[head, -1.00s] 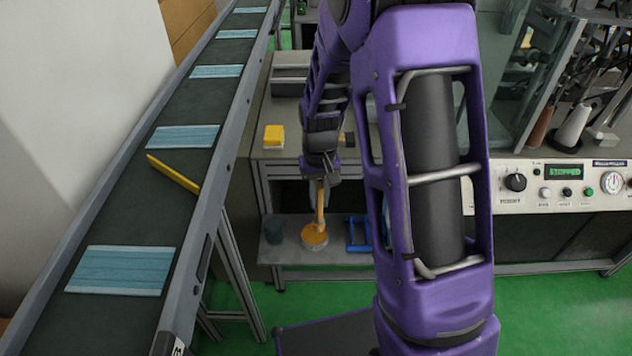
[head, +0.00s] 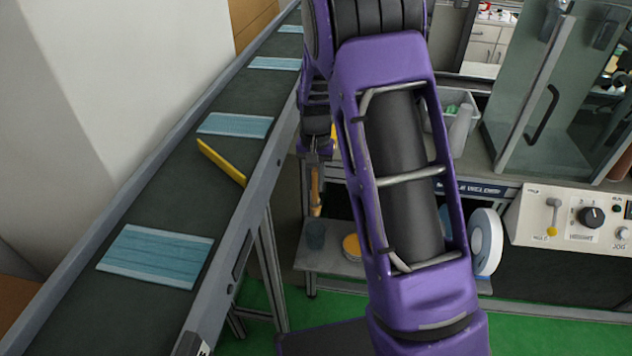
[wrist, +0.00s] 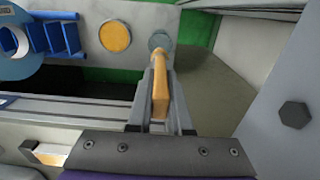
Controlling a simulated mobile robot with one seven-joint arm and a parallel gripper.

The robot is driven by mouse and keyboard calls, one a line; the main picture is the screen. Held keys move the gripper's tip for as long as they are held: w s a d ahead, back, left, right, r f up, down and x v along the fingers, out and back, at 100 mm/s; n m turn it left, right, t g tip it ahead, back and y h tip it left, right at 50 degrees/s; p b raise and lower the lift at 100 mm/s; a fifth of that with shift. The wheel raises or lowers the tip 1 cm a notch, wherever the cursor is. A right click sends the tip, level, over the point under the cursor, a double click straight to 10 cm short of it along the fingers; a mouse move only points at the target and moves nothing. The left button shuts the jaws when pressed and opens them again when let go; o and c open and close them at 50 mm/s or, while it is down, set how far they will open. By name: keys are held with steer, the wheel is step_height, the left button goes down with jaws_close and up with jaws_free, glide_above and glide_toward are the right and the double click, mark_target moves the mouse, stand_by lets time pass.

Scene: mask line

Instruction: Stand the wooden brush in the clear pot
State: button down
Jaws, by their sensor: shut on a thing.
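My gripper (head: 316,158) is shut on the wooden brush (head: 316,190) and holds it hanging down, roughly upright. In the wrist view the brush (wrist: 160,88) runs away from between the two fingers (wrist: 160,78). The clear pot (head: 316,235) stands on the low shelf, below the brush in the head view. In the wrist view the rim of the pot (wrist: 160,39) shows just beyond the brush's far end. The brush appears above the pot, but I cannot tell whether its end is inside the rim.
A round orange-topped thing (head: 352,246) stands on the shelf (head: 332,262) right of the pot. A blue rack (wrist: 55,38) is farther along it. The conveyor (head: 165,195) with blue masks and a yellow bar (head: 221,162) runs along the left. A white disc (head: 487,243) is at right.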

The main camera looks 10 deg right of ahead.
mark_target(315, 211)
steer(key=shift+f+b, duration=3.2)
steer(key=shift+f, duration=2.4)
steer(key=c, duration=0.8)
jaws_free()
steer(key=shift+o, duration=0.2)
step_height(315, 211, up, 17)
steer(key=p, duration=0.3)
steer(key=shift+r, duration=0.2)
